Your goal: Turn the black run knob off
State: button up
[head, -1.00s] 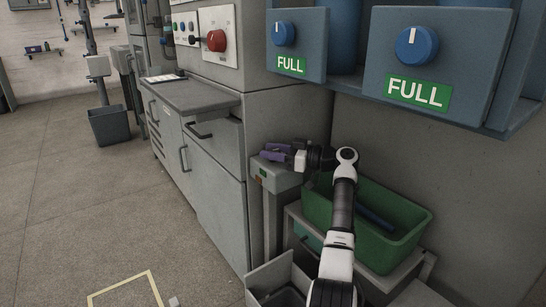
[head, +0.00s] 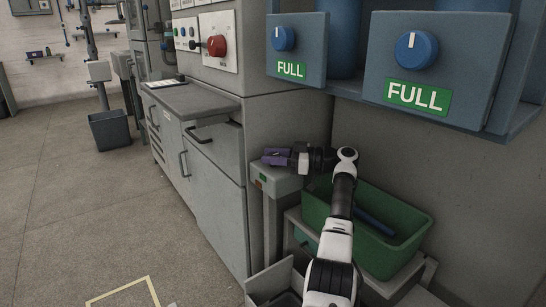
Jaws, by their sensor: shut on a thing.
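My gripper (head: 277,157), with purple fingers, is at the top of a grey post (head: 279,180) beside the cabinet. The post carries small green and orange marks on its front. The fingers are shut on a dark thing at the post's top, which fits the black run knob. The fingers hide most of it, so its pointer and setting cannot be read.
A green bin (head: 400,247) with a blue bar stands on a stand right of the post, under my arm. Blue knobs (head: 416,49) with FULL labels overhang above. A red knob (head: 217,46) is on the cabinet panel. The floor at left is open.

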jog(key=o, duration=1)
jog(key=shift+c, duration=0.2)
jog(key=shift+d, duration=0.1)
jog(key=d, duration=0.4)
jog(key=s+d, duration=0.1)
jog(key=d, duration=0.2)
jog(key=shift+s+d, duration=0.1)
